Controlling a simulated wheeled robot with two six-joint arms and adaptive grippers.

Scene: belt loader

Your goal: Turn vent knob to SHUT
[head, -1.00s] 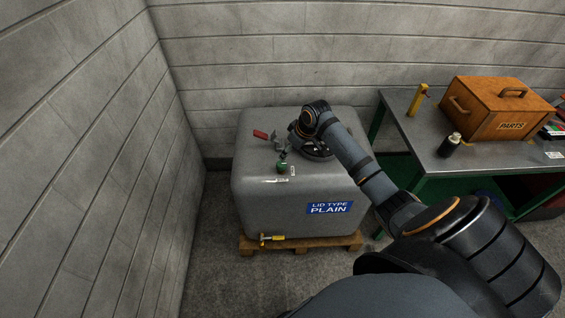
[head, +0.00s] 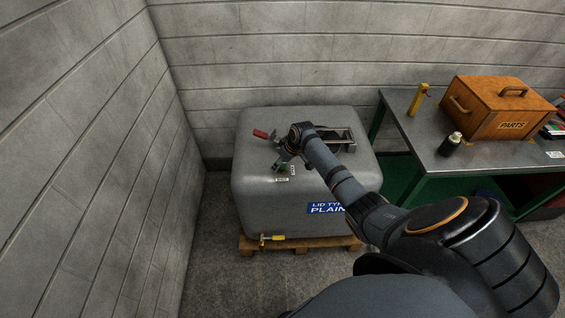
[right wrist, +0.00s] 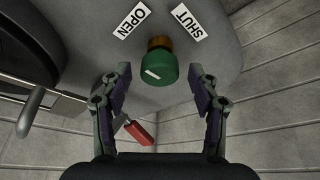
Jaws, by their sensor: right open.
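The green vent knob (right wrist: 162,70) with a white mark sits on a brass stem on top of the grey tank (head: 255,195). In the right wrist view an OPEN label (right wrist: 132,21) lies at its upper left and a SHUT label (right wrist: 187,23) at its upper right. The white mark is on the knob's lower-left part. My right gripper (right wrist: 161,80) is open, one finger on each side of the knob, with gaps visible. In the head view the gripper (head: 284,161) partly hides the knob. My left gripper is not in view.
A red handle (head: 260,134) stands behind the knob on the tank top. A dark lid (head: 328,149) lies to its right. A metal bench (head: 425,140) with a wooden box (head: 495,110) stands at right.

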